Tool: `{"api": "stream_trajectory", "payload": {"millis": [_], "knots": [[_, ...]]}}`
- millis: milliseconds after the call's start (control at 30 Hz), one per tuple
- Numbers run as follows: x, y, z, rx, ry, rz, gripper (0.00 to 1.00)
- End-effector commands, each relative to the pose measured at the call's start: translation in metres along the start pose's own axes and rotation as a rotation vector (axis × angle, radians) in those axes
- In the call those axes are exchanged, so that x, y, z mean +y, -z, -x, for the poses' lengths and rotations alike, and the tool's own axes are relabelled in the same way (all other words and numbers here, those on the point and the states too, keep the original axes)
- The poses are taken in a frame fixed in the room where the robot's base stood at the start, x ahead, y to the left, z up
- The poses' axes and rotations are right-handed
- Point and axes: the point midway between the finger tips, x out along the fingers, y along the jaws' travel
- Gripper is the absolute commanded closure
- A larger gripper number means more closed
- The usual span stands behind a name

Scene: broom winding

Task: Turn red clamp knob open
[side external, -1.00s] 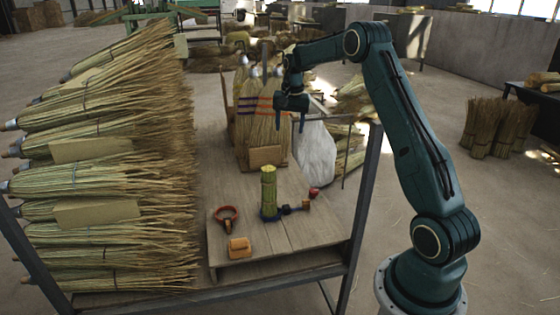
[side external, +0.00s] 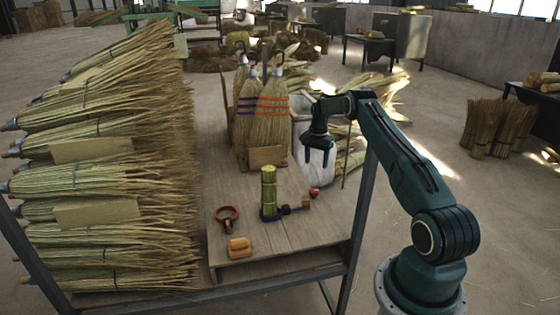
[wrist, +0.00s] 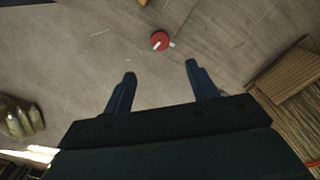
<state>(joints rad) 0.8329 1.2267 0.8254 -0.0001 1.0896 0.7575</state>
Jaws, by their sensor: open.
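The red clamp knob (side external: 314,192) sits at the right edge of the wooden board, at the end of the dark blue clamp (side external: 285,210). In the wrist view the knob (wrist: 160,41) is a red disc with a pale mark, ahead of and between the fingertips. The clamp stands around the base of an upright green bundle of straw (side external: 269,188). My gripper (side external: 318,163) points down above and behind the knob, apart from it. Its blue fingers (wrist: 160,75) are spread with nothing between them.
A red ring tool (side external: 227,214) and a tan wooden block (side external: 239,247) lie on the board's left front. Finished brooms (side external: 262,120) stand behind the bundle, with a small box at their foot. A large broom stack (side external: 110,170) fills the left side. A metal post rises at right.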

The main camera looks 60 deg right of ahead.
Motion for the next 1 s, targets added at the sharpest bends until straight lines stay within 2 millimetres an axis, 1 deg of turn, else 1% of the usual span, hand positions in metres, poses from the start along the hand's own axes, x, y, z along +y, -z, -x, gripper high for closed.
{"api": "stream_trajectory", "payload": {"millis": [167, 367, 467, 1000], "knots": [[0.0, 0.0, -0.002, 0.0, 0.0, 0.001, 0.42], [0.0, 0.0, -0.015, -0.001, -0.001, 0.001, 0.42], [0.0, -0.001, -0.026, -0.001, -0.001, 0.002, 0.42], [0.0, -0.001, -0.103, -0.001, -0.001, 0.002, 0.42]]}}
